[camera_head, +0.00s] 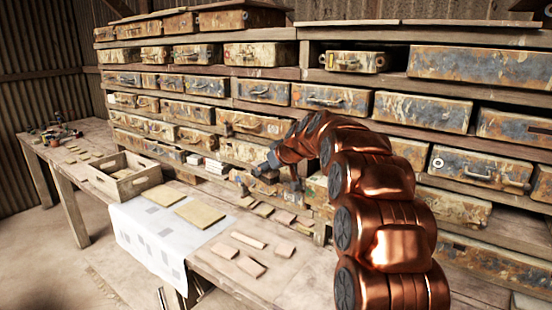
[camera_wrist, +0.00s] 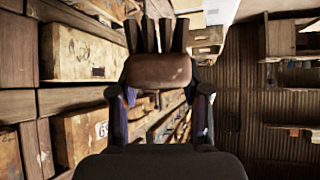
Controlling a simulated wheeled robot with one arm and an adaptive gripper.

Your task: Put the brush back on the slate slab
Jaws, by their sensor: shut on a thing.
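My gripper (camera_wrist: 159,100) shows in the wrist view with its two fingers shut on the brush (camera_wrist: 158,71). The brush appears as a rounded brown block with several dark prongs or tufts on its far side. In the head view my gripper (camera_head: 264,168) is at the end of my copper-coloured arm, above the back of the workbench and in front of the shelves. The brush is too small to make out there. I cannot pick out the slate slab with certainty in either view.
A wooden crate (camera_head: 101,180) stands on the bench at left, beside a white cloth (camera_head: 141,235) and two flat tan boards (camera_head: 200,213). Several loose tiles (camera_head: 251,266) lie toward the front. Shelves of worn cases (camera_head: 326,97) rise behind. A far-left table (camera_head: 38,146) holds small items.

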